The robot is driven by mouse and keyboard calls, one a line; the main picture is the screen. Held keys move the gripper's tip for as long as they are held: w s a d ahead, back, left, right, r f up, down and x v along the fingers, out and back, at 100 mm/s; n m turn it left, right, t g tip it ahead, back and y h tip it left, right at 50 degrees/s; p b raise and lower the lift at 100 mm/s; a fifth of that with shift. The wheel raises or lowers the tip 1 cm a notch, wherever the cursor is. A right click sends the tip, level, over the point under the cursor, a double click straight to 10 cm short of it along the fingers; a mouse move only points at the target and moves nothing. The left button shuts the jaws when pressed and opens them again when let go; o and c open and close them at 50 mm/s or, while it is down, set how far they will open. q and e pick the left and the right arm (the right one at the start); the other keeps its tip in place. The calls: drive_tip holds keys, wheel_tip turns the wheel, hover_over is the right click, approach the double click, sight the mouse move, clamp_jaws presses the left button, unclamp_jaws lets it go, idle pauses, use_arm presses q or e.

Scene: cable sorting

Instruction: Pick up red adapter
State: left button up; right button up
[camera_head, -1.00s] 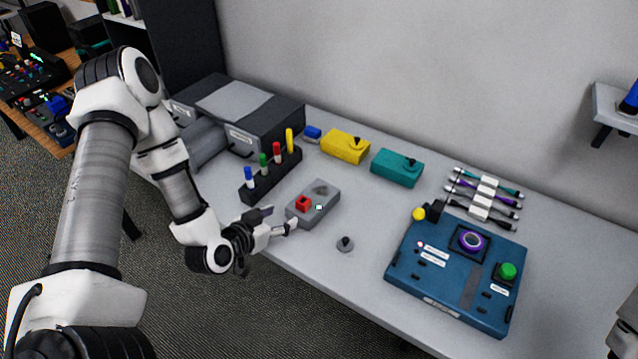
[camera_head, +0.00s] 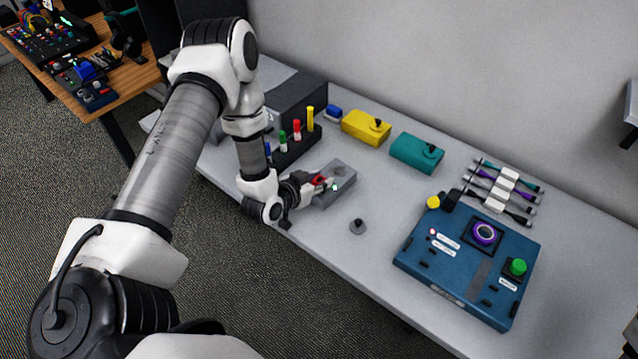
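The red adapter (camera_head: 320,180) sits at the left end of the small grey box (camera_head: 343,173) near the table's front edge. My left gripper (camera_head: 322,185) is at the adapter, with its fingers over and beside it, partly hiding it. I cannot tell whether the fingers touch or close on the adapter. My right gripper is out of view.
A black rack with colored pegs (camera_head: 298,130) stands just behind the gripper. Yellow (camera_head: 366,127) and teal (camera_head: 416,152) boxes stand behind, and a blue panel (camera_head: 420,262) and several cables (camera_head: 505,180) lie right.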

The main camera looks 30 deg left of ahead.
use_arm(q)
clamp_jaws()
drive_tip(key=shift+w+d, duration=0.1)
